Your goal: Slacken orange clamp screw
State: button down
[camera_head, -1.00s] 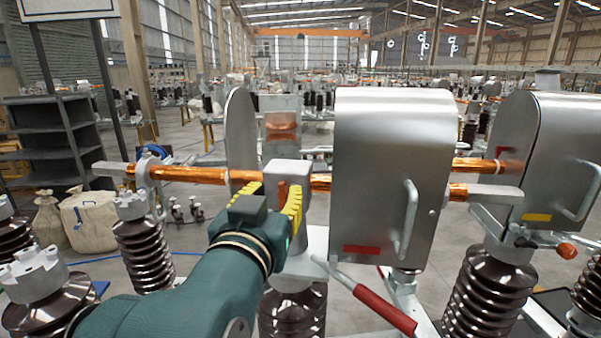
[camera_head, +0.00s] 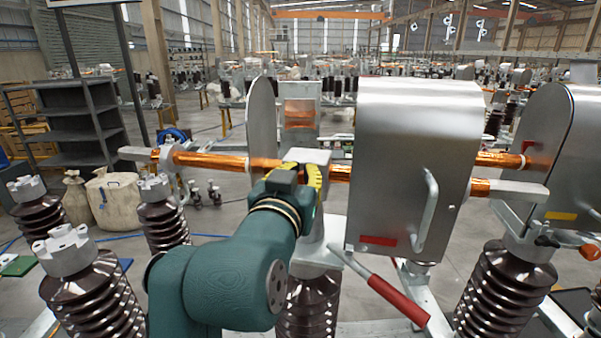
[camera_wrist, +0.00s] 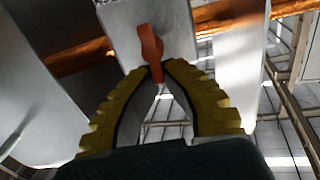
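The orange clamp screw (camera_wrist: 151,45) shows in the wrist view as a short flat handle on the underside of a pale metal clamp block (camera_wrist: 130,25). Its lower end sits between the yellow fingertips of my gripper (camera_wrist: 161,69). The fingers lean inward and look shut on that end; the exact contact is hard to see. In the head view my gripper (camera_head: 295,172) is just below and in front of the clamp block (camera_head: 307,156), which sits on the copper bar (camera_head: 212,161). The screw is hidden there behind my gripper.
A large grey metal housing (camera_head: 410,165) with a handle stands close on the right. A rounded metal plate (camera_head: 262,125) stands just behind left. A red-gripped lever (camera_head: 398,300) projects below right. Brown ribbed insulators (camera_head: 95,305) stand at front left.

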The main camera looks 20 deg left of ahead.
jog(key=shift+a+n, duration=0.1)
jog(key=shift+n, duration=0.2)
jog(key=n+p, duration=0.1)
jog(key=n, duration=0.1)
jog(key=shift+a+n+p, duration=0.3)
jog(key=shift+n+p, duration=0.1)
jog(key=shift+s+a+f+n+p, duration=0.1)
jog(key=shift+a+f+n+p, duration=0.2)
jog(key=shift+n+p, duration=0.9)
jog(key=shift+a+f+n+p, duration=0.25)
jog(key=shift+f+n, duration=0.05)
jog(key=shift+n, duration=1.7)
jog(key=shift+s+a+f+n+p, duration=0.1)
jog(key=shift+a+f+n+p, duration=0.2)
jog(key=shift+n+p, duration=0.9)
jog(key=shift+n+b, duration=0.45)
jog(key=shift+n, duration=0.05)
jog(key=c, duration=1.2)
grip_release()
jog(key=shift+o, duration=0.2)
jog(key=shift+d+r, duration=0.1)
